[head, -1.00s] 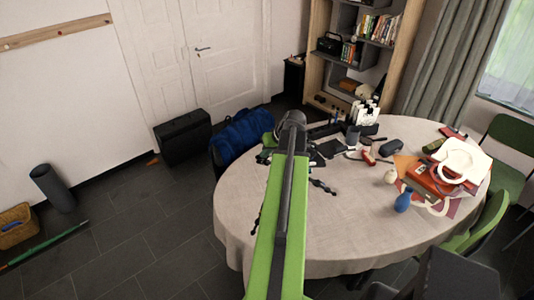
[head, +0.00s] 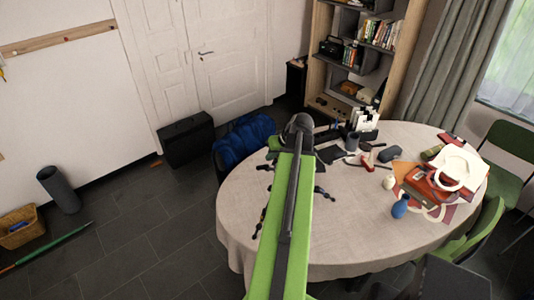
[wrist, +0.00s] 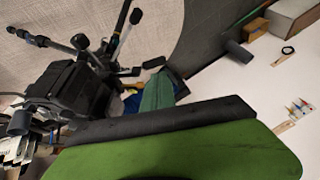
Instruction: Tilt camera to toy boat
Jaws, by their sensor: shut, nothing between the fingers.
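A black tripod-like support shows in the head view as knobbed rods (head: 323,193) either side of my arm on the round table (head: 340,240). In the wrist view a dark boxy body with knobs and handles (wrist: 75,95) stands at left, probably the camera on its head. A small red object (head: 367,163) right of my arm may be the toy boat; it is too small to be sure. My gripper (head: 299,124) is over the table's left part, shut and empty. Its fingertips are hidden behind the arm in the head view. Contact with the camera cannot be told.
A blue vase (head: 401,207), a small cream vase (head: 389,182) and a red stack with a white ring-shaped piece (head: 458,165) occupy the table's right side. Green chairs (head: 512,150) stand at right. A blue bag (head: 243,138) is beyond the table. The table's front is clear.

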